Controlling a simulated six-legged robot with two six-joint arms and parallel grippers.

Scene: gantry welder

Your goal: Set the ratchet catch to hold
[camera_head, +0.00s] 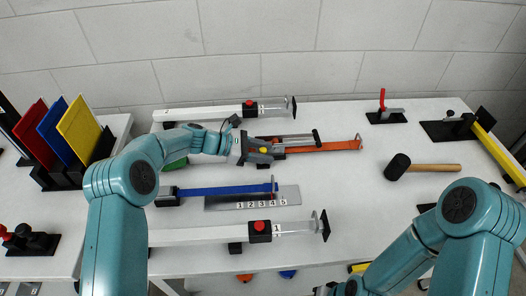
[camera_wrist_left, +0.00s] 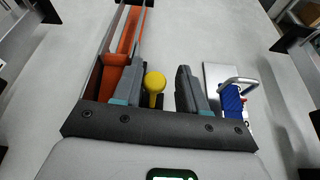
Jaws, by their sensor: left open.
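The orange bar (camera_head: 318,147) lies on the bench, and I take it to belong to the ratchet. It also shows at the top left of the left wrist view (camera_wrist_left: 125,35). A round yellow knob (camera_wrist_left: 154,82) on a short stem stands beside it. My left gripper (camera_head: 266,151) is open over the near end of the orange assembly. In the left wrist view its fingers (camera_wrist_left: 156,90) stand apart, with the knob between them; contact cannot be told. Which part is the catch is unclear. My right gripper is mostly cut off at the bottom of the head view.
A blue bar (camera_head: 225,189) and a plate numbered 1 to 5 (camera_head: 225,203) lie nearer. White bars with red buttons lie behind (camera_head: 205,113) and in front (camera_head: 195,235). A mallet (camera_head: 397,167) lies right. Coloured panels (camera_head: 78,130) stand left. Bench between is clear.

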